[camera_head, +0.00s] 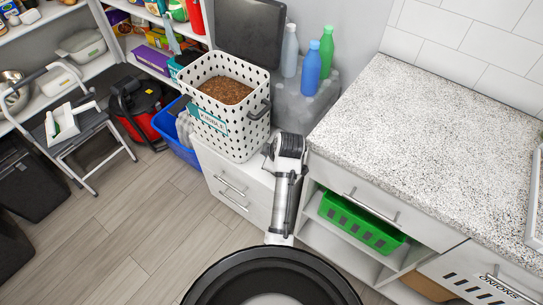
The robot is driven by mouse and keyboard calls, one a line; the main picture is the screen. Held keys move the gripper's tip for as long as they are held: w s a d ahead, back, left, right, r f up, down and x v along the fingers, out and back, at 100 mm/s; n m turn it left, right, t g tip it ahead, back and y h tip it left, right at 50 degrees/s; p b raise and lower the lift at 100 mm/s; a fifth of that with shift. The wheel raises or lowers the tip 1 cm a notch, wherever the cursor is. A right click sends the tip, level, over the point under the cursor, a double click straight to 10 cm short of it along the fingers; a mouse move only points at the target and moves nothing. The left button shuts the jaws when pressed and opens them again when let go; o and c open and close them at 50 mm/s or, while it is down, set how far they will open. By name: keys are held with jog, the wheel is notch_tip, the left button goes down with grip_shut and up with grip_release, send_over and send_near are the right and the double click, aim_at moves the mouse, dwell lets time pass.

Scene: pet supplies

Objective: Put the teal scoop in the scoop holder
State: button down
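A white perforated bin (242,137) full of brown kibble (226,90) stands on a low white cabinet, its dark lid (250,32) raised behind it. I cannot make out a teal scoop for certain. A small teal object (176,67) shows partly behind the bin's left side, but I cannot tell whether it is the scoop or the scoop holder. My arm reaches up beside the bin's right side, and its dark joint is near the bin's lower right. My gripper's fingers cannot be seen.
A speckled counter (420,150) is clear on the right, with a green basket (361,223) on the shelf below. Bottles (311,70) stand behind the bin. A blue tub (177,138), red vacuum (140,110) and folding step stool (85,150) are left. Floor is free at lower left.

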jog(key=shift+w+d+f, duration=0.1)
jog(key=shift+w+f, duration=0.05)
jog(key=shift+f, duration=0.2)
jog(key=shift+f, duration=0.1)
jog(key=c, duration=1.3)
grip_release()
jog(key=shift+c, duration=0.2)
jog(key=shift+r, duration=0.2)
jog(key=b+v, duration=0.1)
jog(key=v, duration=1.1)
jog(key=shift+b, duration=0.35)
